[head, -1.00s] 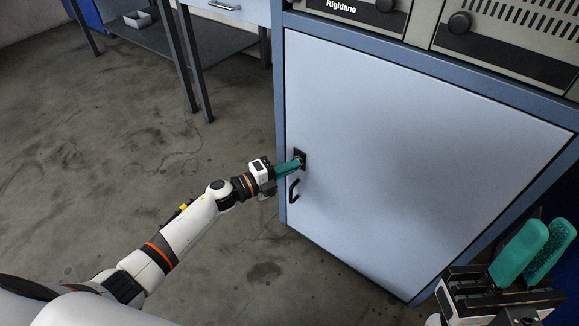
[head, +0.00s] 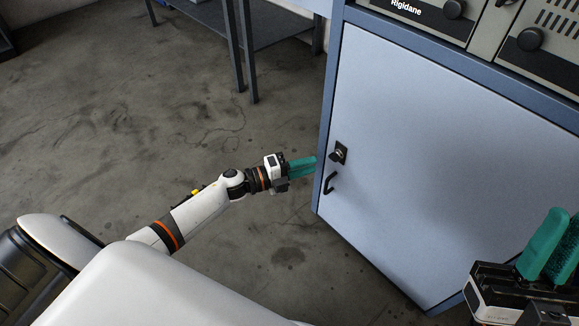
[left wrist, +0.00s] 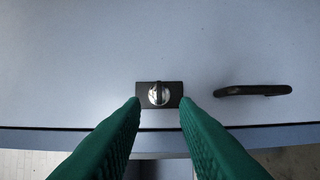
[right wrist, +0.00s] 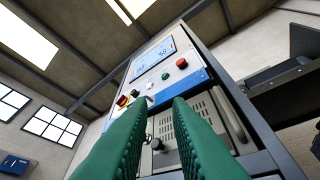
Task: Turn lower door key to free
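The lower door (head: 430,150) is a pale blue-grey panel and looks shut in its frame. Its key (head: 338,154) is a silver knob-like piece on a black plate near the door's left edge; it also shows in the left wrist view (left wrist: 158,94). A black door handle (head: 330,182) sits just below the lock. My left gripper (head: 314,165) is open, with green fingers pointing at the lock, apart from it. In the left wrist view the fingertips (left wrist: 159,103) stand on either side of the lock plate. My right gripper (head: 562,225) is open and empty at the right.
Above the door are grey panels with black knobs (head: 453,9). The right wrist view shows a control panel with a screen (right wrist: 153,58) and buttons. A workbench (head: 240,50) stands at the back left. The floor left of the cabinet is clear.

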